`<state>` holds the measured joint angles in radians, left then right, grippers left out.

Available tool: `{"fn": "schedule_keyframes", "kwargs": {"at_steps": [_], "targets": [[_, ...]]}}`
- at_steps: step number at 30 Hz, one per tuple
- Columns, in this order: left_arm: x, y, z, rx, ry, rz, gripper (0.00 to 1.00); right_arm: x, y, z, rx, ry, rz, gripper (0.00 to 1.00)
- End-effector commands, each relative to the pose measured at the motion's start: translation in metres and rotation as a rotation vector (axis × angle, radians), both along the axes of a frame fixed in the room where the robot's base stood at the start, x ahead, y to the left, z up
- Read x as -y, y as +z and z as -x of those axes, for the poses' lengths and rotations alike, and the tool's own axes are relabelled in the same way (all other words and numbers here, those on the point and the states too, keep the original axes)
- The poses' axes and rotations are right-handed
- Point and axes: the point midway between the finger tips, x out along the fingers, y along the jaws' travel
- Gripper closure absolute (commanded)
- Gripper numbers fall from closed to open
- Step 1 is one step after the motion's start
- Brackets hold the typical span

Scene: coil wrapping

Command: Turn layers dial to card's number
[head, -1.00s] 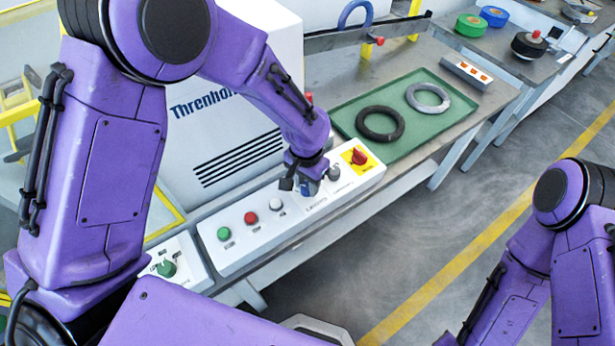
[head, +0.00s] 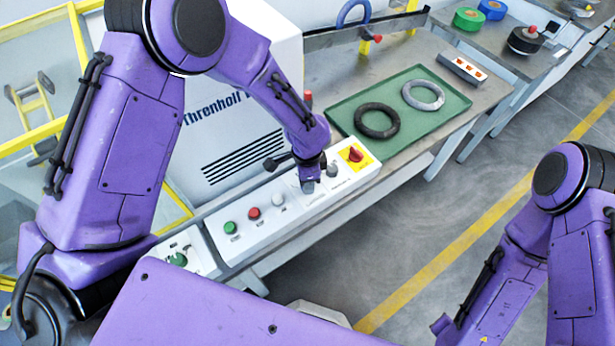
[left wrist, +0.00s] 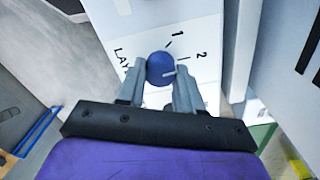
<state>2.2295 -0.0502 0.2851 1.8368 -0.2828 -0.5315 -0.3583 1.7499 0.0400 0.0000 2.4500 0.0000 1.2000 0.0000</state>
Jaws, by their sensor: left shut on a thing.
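The layers dial (left wrist: 160,68) is a round blue knob with a pale pointer line, on a white panel beside a partly hidden "LAY" label. Printed 1 and 2 stand around it in the left wrist view; the pointer line lies toward the right, on the side of the 2. My left gripper (left wrist: 158,78) is shut on the dial, one finger on each side. In the head view my left gripper (head: 308,184) is over the control panel (head: 265,236), hiding most of the dial. I cannot make out the card. My right arm shows at the right, its gripper out of view.
Green (head: 231,228), red (head: 254,213) and white (head: 278,200) buttons line the panel left of the gripper. A grey knob (head: 332,170) and a red switch on yellow (head: 355,154) sit close on its right. A green tray (head: 452,108) with two rings lies beyond.

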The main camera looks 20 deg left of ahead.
Motion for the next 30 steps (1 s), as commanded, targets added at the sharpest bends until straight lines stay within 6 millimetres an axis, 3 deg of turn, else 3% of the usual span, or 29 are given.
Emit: {"fn": "schedule_keyframes", "kwargs": {"at_steps": [19, 20, 21, 30], "targets": [[0.0007, 0.0009, -0.0014, 0.004, -0.043, 0.003, 0.95, 0.0, 0.0025, 0.0, 0.0, 0.0, 0.0, 1.0], [0.0007, 0.0009, -0.0014, 0.004, -0.043, 0.003, 0.55, 0.0, 0.0025, 0.0, 0.0, 0.0, 0.0, 1.0], [0.0007, 0.0009, -0.0013, 0.004, -0.043, 0.003, 0.42, 0.0, 0.0025, 0.0, 0.0, 0.0, 0.0, 1.0], [-0.0001, 0.0012, -0.0006, 0.002, -0.042, 0.001, 0.39, 0.0, 0.0022, -0.0001, 0.0, 0.0, 0.0, 1.0]]}}
